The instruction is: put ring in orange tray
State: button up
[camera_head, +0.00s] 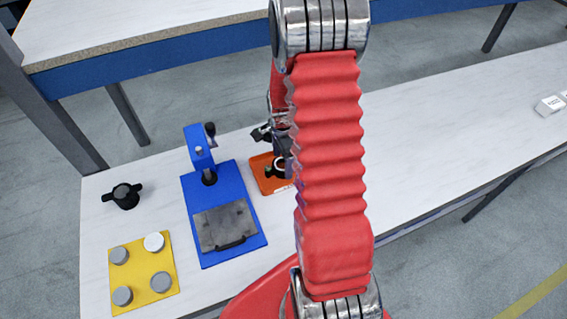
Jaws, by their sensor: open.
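The orange tray (262,181) lies flat on the white bench, just right of the blue press, its right part hidden behind my red arm. A small dark ring-like thing (279,165), pale in its middle, shows at the tray and seems to be the ring. I cannot tell whether it rests on the tray or touches my gripper. My gripper (274,158) is dark, at the tray and close to this ring, and partly hidden by my arm. Its jaws are open, though the fingertips are hard to make out.
A blue press (228,178) with a grey plate stands left of the tray. A yellow plate (143,273) with several grey discs and a black knob (124,196) lie farther left. Small white blocks (549,106) sit at far right.

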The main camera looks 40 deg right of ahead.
notch_tip(320, 180, up, 10)
jog(key=shift+r, duration=0.2)
dwell(0.6)
jog(key=s+a+r+n+t, duration=0.35)
jog(key=a+r+n, duration=0.55)
jog(key=a+r, duration=0.45)
jog(key=s+a+r+n+t, duration=0.2)
jog(key=s+a+r+n, duration=0.6)
jog(key=s+n, duration=0.3)
jog(key=shift+s+a+r+n, duration=0.2)
jog(key=shift+s+a+n, duration=0.05)
jog(key=shift+a+n, duration=0.15)
jog(key=shift+d, duration=0.1)
jog(key=shift+c, duration=0.5)
dwell(0.5)
